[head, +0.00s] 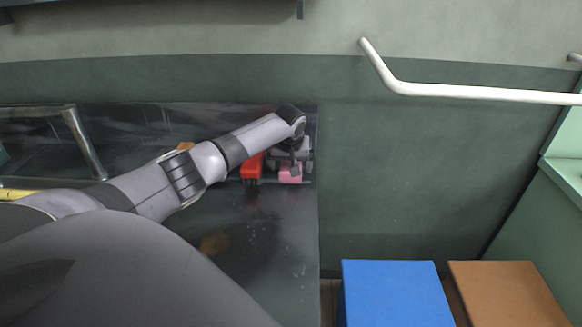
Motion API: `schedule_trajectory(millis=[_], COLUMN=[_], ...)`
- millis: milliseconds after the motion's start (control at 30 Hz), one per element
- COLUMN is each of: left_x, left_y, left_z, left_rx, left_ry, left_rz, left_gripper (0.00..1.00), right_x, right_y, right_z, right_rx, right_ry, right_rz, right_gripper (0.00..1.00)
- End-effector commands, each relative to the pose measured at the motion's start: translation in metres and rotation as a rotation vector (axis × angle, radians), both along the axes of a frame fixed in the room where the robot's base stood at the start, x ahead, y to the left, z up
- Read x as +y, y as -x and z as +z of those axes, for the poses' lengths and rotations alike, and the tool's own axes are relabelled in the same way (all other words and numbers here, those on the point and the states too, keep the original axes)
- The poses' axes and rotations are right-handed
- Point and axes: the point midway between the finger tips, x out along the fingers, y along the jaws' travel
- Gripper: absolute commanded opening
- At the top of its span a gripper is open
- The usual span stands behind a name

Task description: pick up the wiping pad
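A small pink block (289,177), which looks like the wiping pad, lies near the right end of the dark metal counter. My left arm reaches across the counter from the left, and my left gripper (295,168) points down right at the pink block. The gripper covers part of the block. The fingers are small and dark here, so I cannot tell whether they are open, or shut on it. My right gripper is out of view.
A red brush-like object (251,168) stands just left of the pink block. An orange item (185,146) lies behind my arm. The counter (280,240) ends to the right of the block. A blue box (396,293) and a brown box (506,290) stand lower right. A white rail (470,93) crosses the wall.

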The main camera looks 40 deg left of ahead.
Motion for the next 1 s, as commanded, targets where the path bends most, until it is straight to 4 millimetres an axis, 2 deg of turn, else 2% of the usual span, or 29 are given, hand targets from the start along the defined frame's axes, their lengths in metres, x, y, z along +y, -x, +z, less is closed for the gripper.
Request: schedule_trajectory(millis=[367,533,1000], left_x=[-0.0002,-0.0003,0.0], left_y=[0.0001,0.0,-0.0006], left_z=[-0.0017,-0.0016,0.0017], left_rx=[0.0,0.0,-0.002], left_ry=[0.0,0.0,-0.001], left_rz=[-0.001,-0.001,-0.001], left_gripper=[0.96,0.4,0.4], right_x=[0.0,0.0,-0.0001], right_y=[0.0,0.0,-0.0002], right_z=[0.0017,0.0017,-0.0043], right_rx=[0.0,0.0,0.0], right_ry=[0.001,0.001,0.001], right_rz=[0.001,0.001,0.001], right_gripper=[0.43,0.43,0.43])
